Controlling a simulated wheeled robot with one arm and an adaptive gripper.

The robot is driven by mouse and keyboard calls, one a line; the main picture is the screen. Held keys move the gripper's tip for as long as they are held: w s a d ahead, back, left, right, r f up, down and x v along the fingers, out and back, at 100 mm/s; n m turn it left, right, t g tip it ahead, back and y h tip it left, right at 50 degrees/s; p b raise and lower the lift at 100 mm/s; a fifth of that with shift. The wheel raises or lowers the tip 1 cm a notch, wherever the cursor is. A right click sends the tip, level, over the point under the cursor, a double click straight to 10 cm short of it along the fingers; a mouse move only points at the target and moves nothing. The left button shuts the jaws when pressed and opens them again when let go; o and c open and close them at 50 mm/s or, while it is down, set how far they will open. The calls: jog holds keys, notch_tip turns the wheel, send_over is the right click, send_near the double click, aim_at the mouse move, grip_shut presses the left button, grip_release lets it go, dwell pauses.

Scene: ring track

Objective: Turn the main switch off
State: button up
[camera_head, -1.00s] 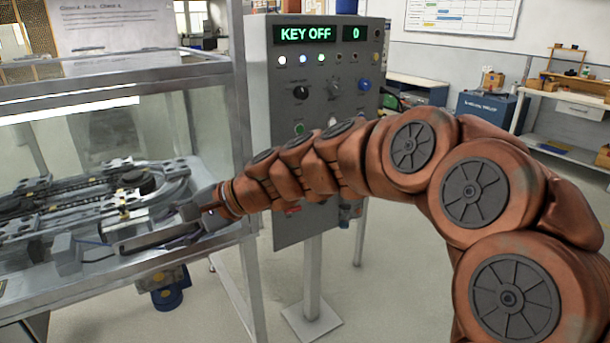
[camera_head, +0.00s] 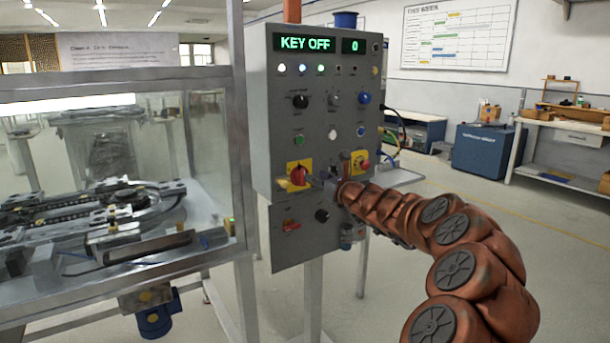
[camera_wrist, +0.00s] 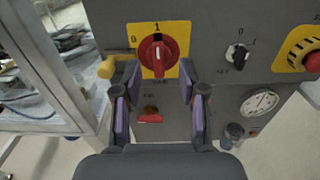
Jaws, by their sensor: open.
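The main switch (camera_head: 298,175) is a red rotary handle on a yellow plate on the front of the grey control panel (camera_head: 285,130). In the wrist view the switch (camera_wrist: 158,56) has a "0" at its upper left and a "1" above it. Its grip bar stands upright, in line with the "1". My gripper (camera_head: 318,181) is at the panel front, just right of the switch in the head view. In the wrist view my gripper (camera_wrist: 158,78) is open, with one finger on each side below the red handle. I cannot tell whether a finger touches it.
A black key switch (camera_wrist: 238,55) and a red emergency button (camera_wrist: 313,62) are to the right. A yellow knob (camera_wrist: 107,68) sticks out left of the plate. The display (camera_head: 305,40) reads "KEY OFF 0". A glass-walled enclosure (camera_head: 237,150) stands left.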

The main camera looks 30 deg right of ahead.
aim_at(304, 172)
jog(key=shift+w+a, duration=0.15)
jog(key=shift+w, duration=3.2)
jog(key=shift+c, duration=0.2)
jog(key=c, duration=0.7)
jog(key=shift+f, duration=0.1)
grip_shut()
